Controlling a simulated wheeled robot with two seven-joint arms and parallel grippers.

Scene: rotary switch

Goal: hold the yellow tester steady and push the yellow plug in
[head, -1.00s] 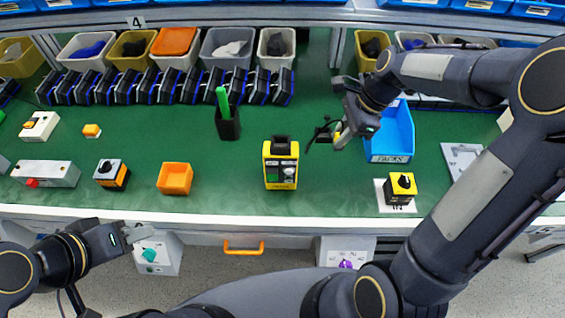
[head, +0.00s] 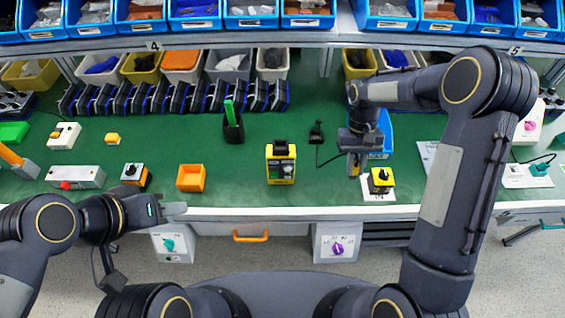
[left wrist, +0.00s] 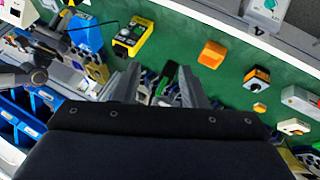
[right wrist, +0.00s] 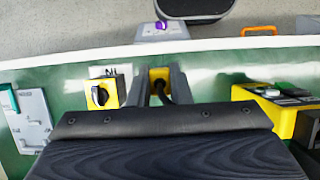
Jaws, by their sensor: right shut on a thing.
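The yellow tester (head: 281,168), with a black top, stands upright on the green mat; it also shows in the left wrist view (left wrist: 133,36) and in part in the right wrist view (right wrist: 285,100). The yellow plug (right wrist: 158,76) is between the fingers of my right gripper (head: 356,160), which is shut on it to the right of the tester and apart from it. A black cable (head: 328,161) runs from a black stand towards the plug. My left gripper (head: 178,209) is open and empty at the table's front edge, left of the tester.
A yellow box with a black rotary knob (head: 381,180) stands close to the right gripper. A blue bin (head: 378,135) is behind that gripper. The black stand (head: 316,131) is behind the tester's right side.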

